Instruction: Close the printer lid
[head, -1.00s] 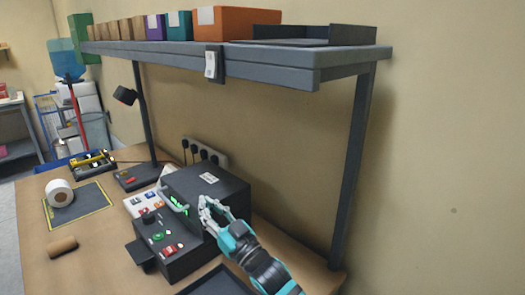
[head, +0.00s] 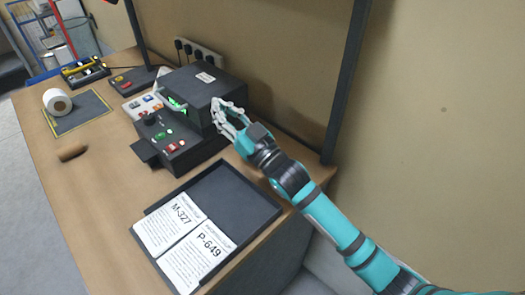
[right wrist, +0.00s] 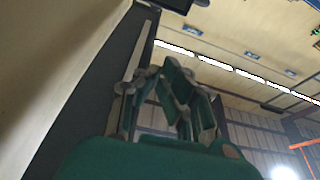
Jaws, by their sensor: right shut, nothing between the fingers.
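The dark grey printer (head: 200,88) stands on the workbench, with a small white label on the top of its lid. The lid lies about level over the body, and a green glow (head: 176,103) shows at its front left edge. I cannot tell whether a small gap remains under it. Red and green buttons sit on the lower front part. My right gripper (head: 227,110) is at the lid's right front corner, shut and empty. It looks close to or touching the lid; the contact is unclear. Its fingers also show in the right wrist view (right wrist: 180,95). My left gripper is not in view.
A dark tray (head: 240,190) with two printed cards (head: 185,235) lies at the bench's near edge. A white roll (head: 57,101) sits on a dark mat, with a brown cylinder (head: 73,153) nearby. A shelf post (head: 347,80) rises behind the right arm.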

